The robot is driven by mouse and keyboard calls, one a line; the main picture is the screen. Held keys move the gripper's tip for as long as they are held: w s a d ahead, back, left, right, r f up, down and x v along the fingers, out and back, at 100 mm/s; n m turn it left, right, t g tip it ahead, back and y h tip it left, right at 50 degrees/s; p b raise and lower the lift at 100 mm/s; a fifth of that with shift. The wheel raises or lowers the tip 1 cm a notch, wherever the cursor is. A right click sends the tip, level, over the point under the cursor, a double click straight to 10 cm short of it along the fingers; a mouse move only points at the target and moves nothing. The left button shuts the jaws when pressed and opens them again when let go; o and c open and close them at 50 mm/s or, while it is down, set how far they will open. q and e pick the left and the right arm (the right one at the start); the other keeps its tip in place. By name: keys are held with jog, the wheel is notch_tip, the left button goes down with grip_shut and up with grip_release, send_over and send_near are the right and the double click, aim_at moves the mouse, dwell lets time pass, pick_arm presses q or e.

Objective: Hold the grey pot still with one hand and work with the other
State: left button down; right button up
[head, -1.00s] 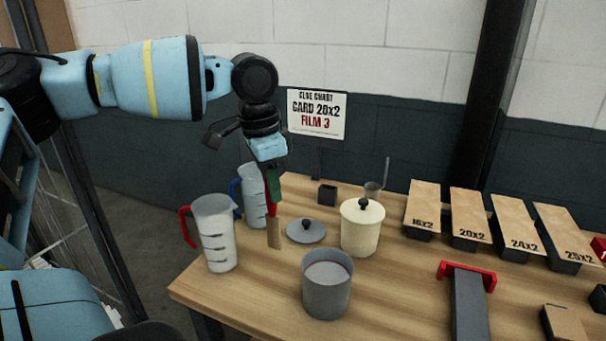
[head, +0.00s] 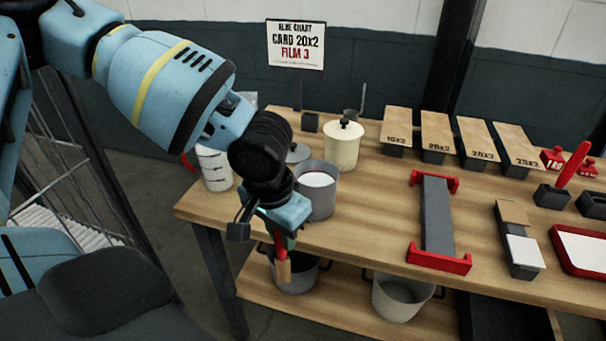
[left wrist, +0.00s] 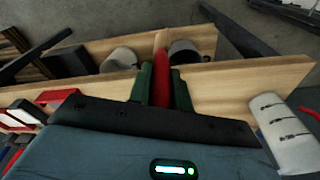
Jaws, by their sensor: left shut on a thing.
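The grey pot (head: 318,203) stands upright on the table near its front left edge, with pale contents inside. My left gripper (head: 280,238) is shut on a red-handled tool with a tan flat end (head: 284,271), which points down. In the head view it is left of and in front of the pot, by the table's front edge, and no contact with the pot can be made out. The left wrist view shows the red handle (left wrist: 161,65) between the green fingers (left wrist: 162,88). My right gripper is in neither view.
A cream lidded pot (head: 343,148) stands behind the grey pot. A grey lid (head: 298,153) and a measuring jug (head: 214,168) are partly hidden by my arm. A red-ended grey stand (head: 437,215) is to the right. Two pots (head: 402,297) are on the lower shelf.

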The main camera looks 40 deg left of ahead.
pick_arm(q)
jog(key=shift+s+d+f+n, duration=0.3)
jog(key=shift+s+f+n, duration=0.15)
jog(key=shift+f, duration=0.25)
jog(key=shift+s+a+f+n, duration=0.15)
jog(key=shift+f+n, duration=0.1)
jog(key=s+a+n, duration=0.4)
jog(key=a+n, duration=0.2)
jog(key=a, duration=1)
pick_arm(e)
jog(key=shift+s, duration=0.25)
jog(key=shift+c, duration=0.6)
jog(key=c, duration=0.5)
pick_arm(q)
jog(key=w+d+f+m, duration=0.1)
jog(key=d+m, duration=0.2)
jog(key=d, duration=0.7)
jog(key=w+d+f+m, duration=0.1)
jog(key=d+m, duration=0.2)
jog(key=d, duration=0.8)
jog(key=shift+f+m, duration=0.25)
jog(key=shift+m, duration=0.05)
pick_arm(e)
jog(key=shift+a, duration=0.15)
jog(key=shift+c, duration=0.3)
